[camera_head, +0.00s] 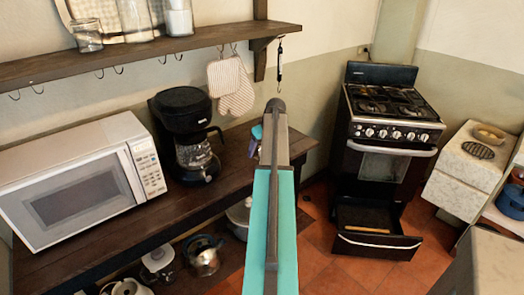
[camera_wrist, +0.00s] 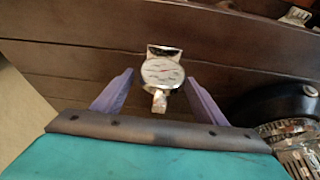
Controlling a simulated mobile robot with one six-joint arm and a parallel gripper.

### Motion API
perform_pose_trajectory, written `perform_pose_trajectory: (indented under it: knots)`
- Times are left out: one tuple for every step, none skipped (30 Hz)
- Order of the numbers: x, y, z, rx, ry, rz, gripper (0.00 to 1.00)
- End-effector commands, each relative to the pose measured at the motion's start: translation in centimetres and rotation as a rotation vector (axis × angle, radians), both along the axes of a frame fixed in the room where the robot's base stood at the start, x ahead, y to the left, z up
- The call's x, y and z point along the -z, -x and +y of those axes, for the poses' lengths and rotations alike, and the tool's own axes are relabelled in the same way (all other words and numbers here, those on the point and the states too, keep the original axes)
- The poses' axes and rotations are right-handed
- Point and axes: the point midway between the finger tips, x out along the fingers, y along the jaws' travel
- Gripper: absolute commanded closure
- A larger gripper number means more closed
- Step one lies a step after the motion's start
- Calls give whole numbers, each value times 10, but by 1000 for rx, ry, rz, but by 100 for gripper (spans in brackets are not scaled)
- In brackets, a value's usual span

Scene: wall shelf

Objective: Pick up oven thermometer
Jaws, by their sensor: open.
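The oven thermometer (camera_wrist: 162,72) shows in the wrist view as a small round white dial with a shiny metal frame and foot, on the dark wooden counter (camera_wrist: 60,60). My gripper (camera_wrist: 158,88) is open, with its two purple fingers on either side of the thermometer. I cannot tell whether either finger touches it. In the head view my arm hides the thermometer, and only a bit of my purple gripper (camera_head: 256,136) shows beyond the arm, over the right end of the counter.
A black coffee maker (camera_head: 186,135) stands left of my gripper, also in the wrist view (camera_wrist: 285,110). A white microwave (camera_head: 85,180) is farther left. A wooden wall shelf (camera_head: 130,48) with hooks and hanging mitts (camera_head: 230,85) is above. A stove (camera_head: 385,125) stands right.

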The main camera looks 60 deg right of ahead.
Motion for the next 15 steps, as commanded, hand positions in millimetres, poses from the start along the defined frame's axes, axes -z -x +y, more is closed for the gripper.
perform_pose_trajectory:
  knots:
    - [3,-1,0,0,-1,1,34]
    - [5,-2,0,0,-1,1,34]
    - [6,-3,0,-1,-1,1,34]
    - [7,-3,-1,-1,-1,1,34]
    - [7,-4,-1,-1,-1,0,34]
    - [8,-4,-1,-2,1,0,34]
    - [8,-4,-1,-2,1,0,34]
    - [8,-4,-1,-2,1,0,34]
    - [8,-4,-1,-2,1,0,34]
    - [8,-4,-1,-2,1,0,34]
    - [8,-4,-1,-2,1,0,34]
    - [8,-4,-1,-2,1,0,34]
    - [8,-4,-1,-2,1,0,34]
    - [8,-4,-1,-2,1,0,34]
    - [8,-4,-1,-2,1,0,34]
